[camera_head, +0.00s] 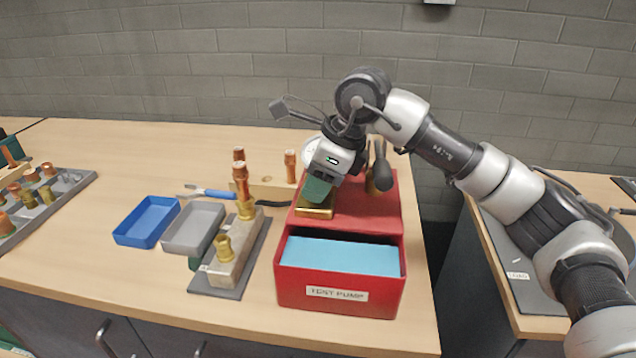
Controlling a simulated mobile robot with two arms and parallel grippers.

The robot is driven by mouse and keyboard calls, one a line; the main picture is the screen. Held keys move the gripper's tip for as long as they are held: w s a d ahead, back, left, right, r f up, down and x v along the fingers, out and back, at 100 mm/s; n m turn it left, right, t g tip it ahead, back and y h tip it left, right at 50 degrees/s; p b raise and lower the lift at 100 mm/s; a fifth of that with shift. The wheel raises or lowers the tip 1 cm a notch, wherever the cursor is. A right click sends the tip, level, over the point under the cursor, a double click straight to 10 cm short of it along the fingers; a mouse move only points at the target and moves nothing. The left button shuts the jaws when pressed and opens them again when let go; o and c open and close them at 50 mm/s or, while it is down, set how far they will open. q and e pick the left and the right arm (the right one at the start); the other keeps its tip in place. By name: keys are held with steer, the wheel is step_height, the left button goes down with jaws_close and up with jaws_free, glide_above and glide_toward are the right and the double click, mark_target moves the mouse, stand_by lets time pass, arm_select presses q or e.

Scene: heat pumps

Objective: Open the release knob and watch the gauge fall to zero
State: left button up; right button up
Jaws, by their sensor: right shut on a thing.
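The red test pump (388,260) stands on the bench with a label on its front and a blue-lined open tray. My right gripper (318,188) reaches down over the pump's top. It is shut on a green part, which looks like the release knob, just above a brass block (315,212). The jaws hide most of this part, so how far it is turned cannot be told. A pale round face behind the gripper looks like the gauge (309,147). It is mostly covered and its needle cannot be read. My left gripper is not in view.
A dark-handled lever (382,175) stands on the pump right of my gripper. Left of the pump are a brass and copper fitting block (228,262), a grey tray (194,228) and a blue tray (147,222). A gap separates the right-hand bench (548,325).

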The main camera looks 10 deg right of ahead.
steer(key=shift+w+r+n+g, duration=0.1)
steer(key=shift+n+g, duration=0.5)
steer(key=shift+n, duration=0.9)
steer(key=o, duration=0.9)
steer(key=shift+r, duration=0.1)
steer(key=shift+d+r, duration=0.1)
